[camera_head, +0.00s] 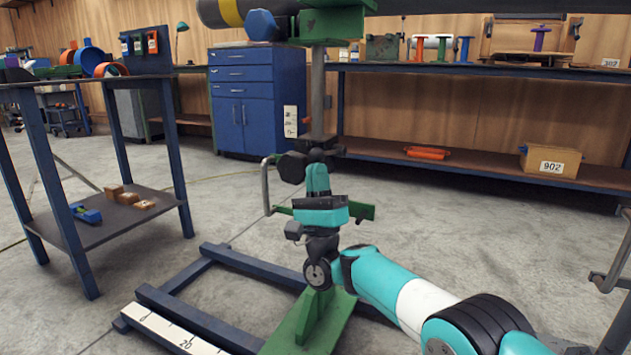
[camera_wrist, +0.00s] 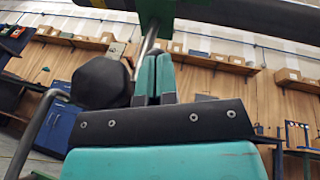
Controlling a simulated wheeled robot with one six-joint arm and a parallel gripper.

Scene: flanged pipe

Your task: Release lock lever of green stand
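The green stand shows in the head view with its green base (camera_head: 312,325), a grey column (camera_head: 318,95) and a green top (camera_head: 332,25) under a dark pipe. A black knob (camera_head: 291,167) sits on the column, with a bent metal handle (camera_head: 265,187) to its left. In the wrist view the black knob (camera_wrist: 102,82) is just left of my gripper (camera_wrist: 156,62), and the bent handle (camera_wrist: 35,130) is further left. My teal fingers are together, pointing up at the column. I see nothing between them. I cannot tell which part is the lock lever; my gripper partly hides the area.
The dark pipe (camera_head: 420,7) spans overhead. A blue floor frame (camera_head: 195,318) with a ruler strip lies around the base. A blue-legged table (camera_head: 110,225) stands left, a blue cabinet (camera_head: 245,110) behind. A long workbench (camera_head: 470,175) lines the back wall. Floor between is open.

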